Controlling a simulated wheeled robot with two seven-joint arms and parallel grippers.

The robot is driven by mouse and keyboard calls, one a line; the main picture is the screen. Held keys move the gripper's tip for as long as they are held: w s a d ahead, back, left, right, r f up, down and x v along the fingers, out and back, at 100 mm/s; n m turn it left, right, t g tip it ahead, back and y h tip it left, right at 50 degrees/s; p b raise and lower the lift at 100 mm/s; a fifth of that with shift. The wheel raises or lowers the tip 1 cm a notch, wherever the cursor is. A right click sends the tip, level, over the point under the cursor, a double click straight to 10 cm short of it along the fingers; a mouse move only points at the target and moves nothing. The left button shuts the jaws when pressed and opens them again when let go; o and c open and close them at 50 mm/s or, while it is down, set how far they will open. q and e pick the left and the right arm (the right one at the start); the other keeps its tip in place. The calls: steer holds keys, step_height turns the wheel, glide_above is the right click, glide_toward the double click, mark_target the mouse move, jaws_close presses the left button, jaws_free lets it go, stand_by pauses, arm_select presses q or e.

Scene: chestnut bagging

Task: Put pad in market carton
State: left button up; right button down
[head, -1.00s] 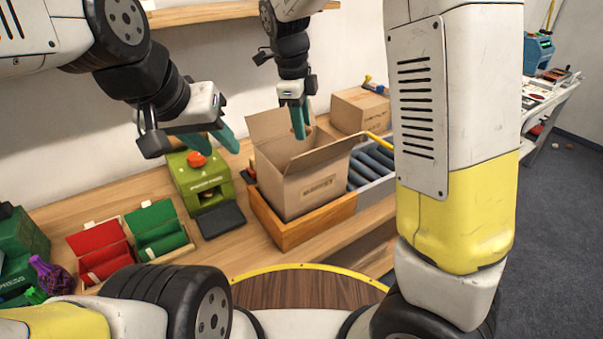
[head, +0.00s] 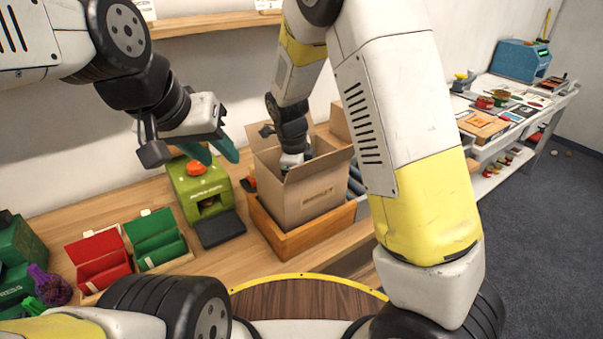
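The market carton (head: 318,198) is an open brown cardboard box with its flaps up, standing in a wooden tray (head: 300,238) on the bench. My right gripper (head: 293,163) reaches down into the carton's mouth. Its fingers are mostly hidden by the carton wall, so I cannot see whether they hold anything. I cannot make out the pad for certain in this view.
A green machine (head: 187,183) with an orange knob and a dark plate (head: 218,229) stands left of the carton. Red (head: 100,257) and green (head: 155,238) boxes sit further left. Another closed carton (head: 339,121) is behind. A side table (head: 520,108) stands at right.

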steer(key=shift+f, duration=0.55)
steer(key=shift+f, duration=0.15)
steer(key=c, duration=1)
jaws_free()
steer(key=shift+c, duration=0.2)
step_height(320, 180, up, 12)
steer(key=s+a, duration=0.1)
steer(key=shift+s+a, duration=0.2)
steer(key=shift+a, duration=0.05)
